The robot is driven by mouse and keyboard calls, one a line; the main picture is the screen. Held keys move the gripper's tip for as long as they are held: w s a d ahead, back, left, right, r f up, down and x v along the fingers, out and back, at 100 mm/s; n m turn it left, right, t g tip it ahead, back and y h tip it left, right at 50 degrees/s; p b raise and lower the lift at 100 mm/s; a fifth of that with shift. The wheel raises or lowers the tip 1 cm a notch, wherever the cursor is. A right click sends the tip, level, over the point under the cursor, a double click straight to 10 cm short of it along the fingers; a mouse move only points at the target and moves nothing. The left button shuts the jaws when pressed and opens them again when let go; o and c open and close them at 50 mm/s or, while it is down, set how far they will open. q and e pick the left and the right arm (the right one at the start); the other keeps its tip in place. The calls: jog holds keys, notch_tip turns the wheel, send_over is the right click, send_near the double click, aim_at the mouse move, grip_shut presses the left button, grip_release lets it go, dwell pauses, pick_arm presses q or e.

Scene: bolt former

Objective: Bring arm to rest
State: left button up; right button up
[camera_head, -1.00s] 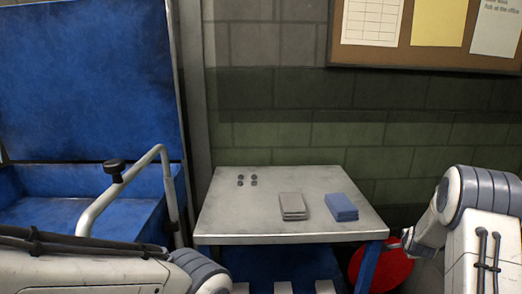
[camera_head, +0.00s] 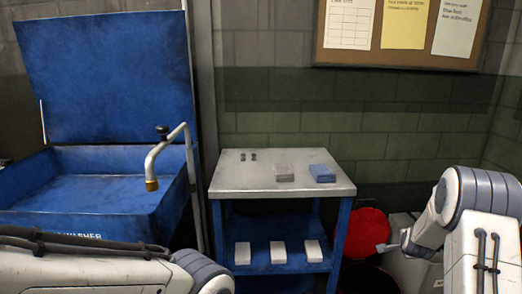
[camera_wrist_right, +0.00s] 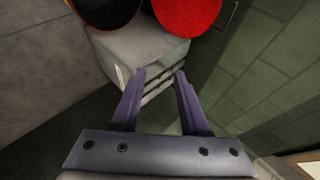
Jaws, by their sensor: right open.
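In the head view my right arm (camera_head: 465,215) comes in at the right edge, bent, with its end beside the red round lid and apart from the table. In the right wrist view my right gripper (camera_wrist_right: 160,78) is open, its two purple fingers apart with nothing between them. Beyond the fingers is a grey cabinet (camera_wrist_right: 135,50). My left arm (camera_head: 90,268) lies across the lower left of the head view; its gripper is out of view.
A metal-topped table (camera_head: 240,180) holds a grey stack (camera_head: 284,172), a blue stack (camera_head: 322,173) and several small dark pieces. White boxes (camera_head: 278,252) stand on its lower shelf. A blue washer (camera_head: 100,200) with raised lid is at left. A red lid (camera_head: 368,232) is at right.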

jog(key=s+a+r+n+y, duration=0.1)
jog(key=a+r+n, duration=0.1)
jog(key=a, duration=0.5)
jog(key=s+a+r+n+g+y, duration=0.1)
jog(key=a+n, duration=0.2)
jog(key=a, duration=0.3)
jog(key=s+a+r+n+y, duration=0.1)
jog(key=a+r+n+y, duration=0.1)
jog(key=a, duration=0.5)
jog(key=s+a+r+n+g+y, duration=0.1)
jog(key=s+a+r+n, duration=0.15)
jog(key=s+a, duration=0.35)
jog(key=s+a+r+n+g+y, duration=0.1)
jog(key=s+a+n, duration=0.3)
jog(key=a, duration=0.5)
jog(key=s+a+r+n+g, duration=0.1)
jog(key=s+a+n+g, duration=0.2)
jog(key=s+n, duration=0.8)
jog(key=s+a+r+n+g, duration=0.2)
jog(key=s+a+n+g, duration=0.15)
jog(key=s, duration=1.45)
notch_tip(320, 180, up, 23)
jog(key=m+p, duration=0.1)
jog(key=p, duration=2.2)
jog(key=shift+w+t+p, duration=0.3)
jog(key=shift+t+p, duration=0.05)
jog(key=shift+f, duration=0.1)
